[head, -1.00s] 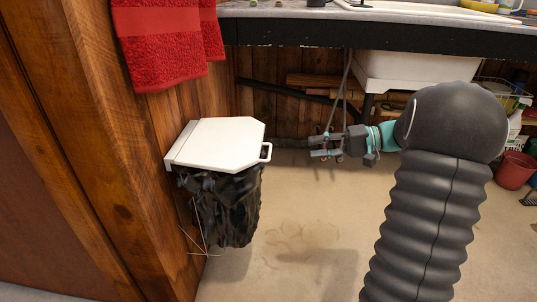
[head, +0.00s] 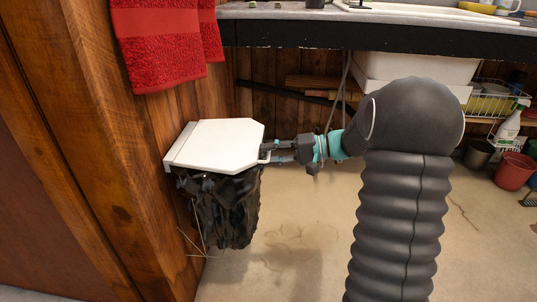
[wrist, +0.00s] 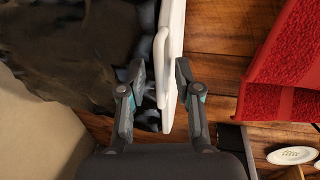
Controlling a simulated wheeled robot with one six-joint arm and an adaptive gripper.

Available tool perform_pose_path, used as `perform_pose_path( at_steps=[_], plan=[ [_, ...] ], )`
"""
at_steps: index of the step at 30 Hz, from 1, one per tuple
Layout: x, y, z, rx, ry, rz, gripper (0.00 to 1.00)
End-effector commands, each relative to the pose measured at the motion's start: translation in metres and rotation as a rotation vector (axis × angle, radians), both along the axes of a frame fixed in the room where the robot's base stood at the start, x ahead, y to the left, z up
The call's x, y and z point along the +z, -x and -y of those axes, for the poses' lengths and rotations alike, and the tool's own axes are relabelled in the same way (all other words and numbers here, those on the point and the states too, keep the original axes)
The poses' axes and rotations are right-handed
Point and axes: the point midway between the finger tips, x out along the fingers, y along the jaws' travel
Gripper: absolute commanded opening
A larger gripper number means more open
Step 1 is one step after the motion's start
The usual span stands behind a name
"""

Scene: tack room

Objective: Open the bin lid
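The bin lid (head: 215,145) is a flat white panel, closed and level on top of a bin lined with a black bag (head: 225,210) against the wooden wall. A small handle (wrist: 160,60) stands out from the lid's right edge. My gripper (head: 273,152) is at this handle, reaching in from the right. In the wrist view my gripper (wrist: 160,66) is open, with one finger on each side of the handle and lid edge. The left finger is clear of the handle. I cannot tell whether the right finger touches the lid.
A red towel (head: 165,45) hangs on the wall above the bin. A counter (head: 350,37) runs along the back. A red bucket (head: 514,172) and a spray bottle (head: 510,126) stand at the far right. The floor (head: 290,250) in front of the bin is clear.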

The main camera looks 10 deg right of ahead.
Motion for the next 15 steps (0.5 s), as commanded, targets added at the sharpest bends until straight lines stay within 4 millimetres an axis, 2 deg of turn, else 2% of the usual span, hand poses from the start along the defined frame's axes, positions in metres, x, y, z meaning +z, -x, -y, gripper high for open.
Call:
perform_pose_path(
  at_steps=[11, 13, 15],
  plan=[
    [-0.0017, -0.0018, -0.0057, 0.0, 0.0, -0.001, 0.33],
    [-0.0016, -0.0018, -0.0057, 0.0, 0.0, -0.001, 0.21],
    [-0.0017, -0.0017, -0.0056, 0.0, 0.001, -0.001, 0.03]
  ],
)
